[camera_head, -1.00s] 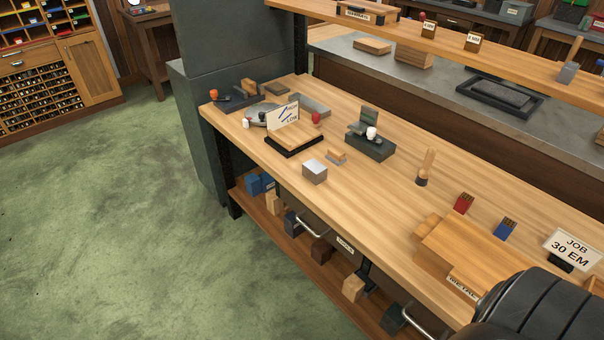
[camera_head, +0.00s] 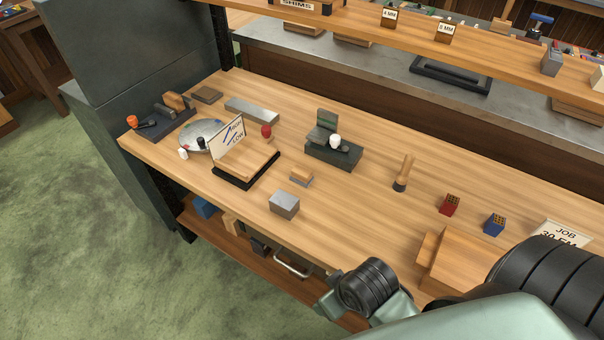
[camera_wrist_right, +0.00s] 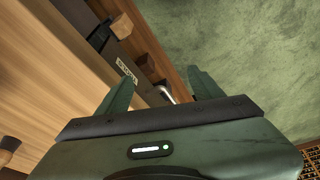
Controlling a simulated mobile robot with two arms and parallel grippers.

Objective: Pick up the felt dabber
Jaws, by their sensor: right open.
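The felt dabber appears to be the upright piece with a wooden handle and dark foot (camera_head: 403,173), standing on the bench right of centre in the head view. My right gripper comes in at the bottom of the head view, near the bench's front edge, left of and well apart from the dabber. In the right wrist view its two fingers (camera_wrist_right: 160,88) are spread, with nothing between them. A wooden piece with a dark end (camera_wrist_right: 8,146) is cut off at that view's left edge; I cannot tell for sure if it is the dabber. My left gripper is out of view.
Red (camera_head: 449,205) and blue (camera_head: 494,224) blocks and a wooden stand (camera_head: 455,262) are right of the dabber. A grey metal block (camera_head: 284,204), a dark device (camera_head: 334,152) and a sign stand (camera_head: 246,172) are left. A shelf (camera_head: 350,22) runs above the bench back.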

